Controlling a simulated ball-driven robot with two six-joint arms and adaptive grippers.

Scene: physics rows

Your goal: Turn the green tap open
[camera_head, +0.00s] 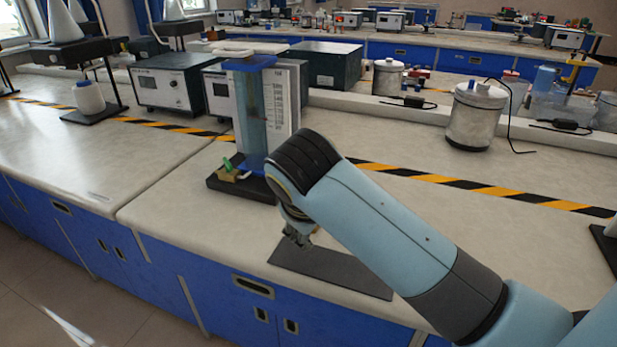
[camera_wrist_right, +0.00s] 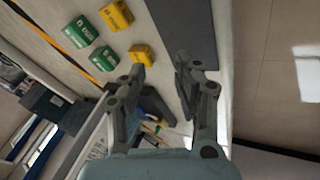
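The green tap handle (camera_head: 228,166) sits on a small brass body low at the left front of a tall blue-tinted clear column (camera_head: 250,115), which stands on a black base (camera_head: 222,187). My right gripper (camera_head: 299,236) hangs in front and to the right of that base, apart from the tap. In the right wrist view my right gripper (camera_wrist_right: 159,70) has its two fingers apart with nothing between the tips. A small green and brass patch, apparently the tap (camera_wrist_right: 154,126), shows between the finger bases, partly hidden. My left gripper is out of view.
A dark grey mat (camera_head: 335,272) lies near the bench's front edge. Green boxes (camera_wrist_right: 80,33) and yellow boxes (camera_wrist_right: 116,15) stand beside it in the wrist view. Instruments (camera_head: 170,82) stand behind the column. The bench left of the base is clear.

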